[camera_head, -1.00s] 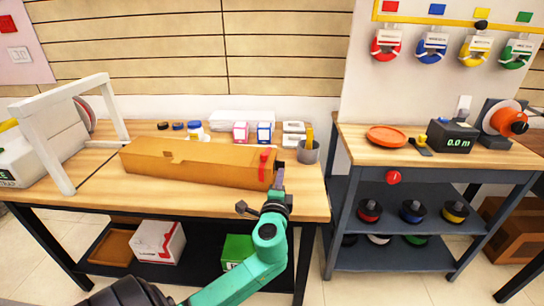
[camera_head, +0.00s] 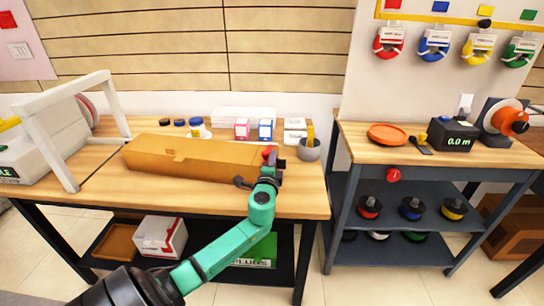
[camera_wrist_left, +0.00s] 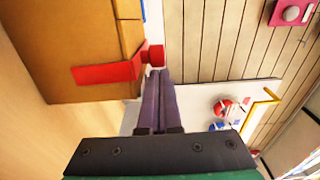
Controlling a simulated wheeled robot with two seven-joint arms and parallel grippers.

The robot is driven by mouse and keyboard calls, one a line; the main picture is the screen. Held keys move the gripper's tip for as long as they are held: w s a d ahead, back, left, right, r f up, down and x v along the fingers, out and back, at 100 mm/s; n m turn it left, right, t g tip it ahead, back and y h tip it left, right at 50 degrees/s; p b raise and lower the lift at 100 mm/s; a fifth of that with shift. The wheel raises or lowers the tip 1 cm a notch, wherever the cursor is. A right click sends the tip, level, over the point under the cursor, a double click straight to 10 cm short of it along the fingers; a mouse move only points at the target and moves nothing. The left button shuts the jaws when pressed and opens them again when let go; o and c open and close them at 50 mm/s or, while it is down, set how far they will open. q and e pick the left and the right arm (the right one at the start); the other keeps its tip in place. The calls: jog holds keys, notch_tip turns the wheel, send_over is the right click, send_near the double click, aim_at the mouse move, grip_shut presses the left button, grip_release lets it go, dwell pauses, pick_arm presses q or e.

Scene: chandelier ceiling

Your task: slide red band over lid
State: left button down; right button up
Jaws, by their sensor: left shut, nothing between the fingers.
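A long orange-brown box (camera_head: 190,160) with a closed top lies on the left workbench. Only a little red (camera_head: 267,153) shows at the box's right end in the head view, the rest being hidden by my arm. My left gripper (camera_wrist_left: 158,75) is shut and empty, its fingertips close to the red tab; I cannot tell whether they touch. In the head view the left gripper (camera_head: 272,158) is at the box's right end. My right gripper is not in view.
A grey cup (camera_head: 309,150) stands right of the box. A white frame (camera_head: 115,105) stands at the left. The bench front (camera_head: 200,197) is clear.

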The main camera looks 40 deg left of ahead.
aim_at(250, 161)
pick_arm(q)
jog(key=shift+s+a, duration=0.1)
jog(key=shift+s+a+f, duration=0.1)
jog(key=shift+a+f, duration=0.05)
jog(key=shift+a, duration=0.1)
jog(key=s+a, duration=0.1)
jog(key=a, duration=0.1)
jog(key=s+a+b, duration=0.1)
jog(key=a, duration=0.1)
jog(key=s+a, duration=0.1)
jog(key=a, duration=0.1)
jog(key=shift+s+b, duration=0.25)
jog(key=shift+b, duration=0.15)
jog(key=shift+w, duration=0.1)
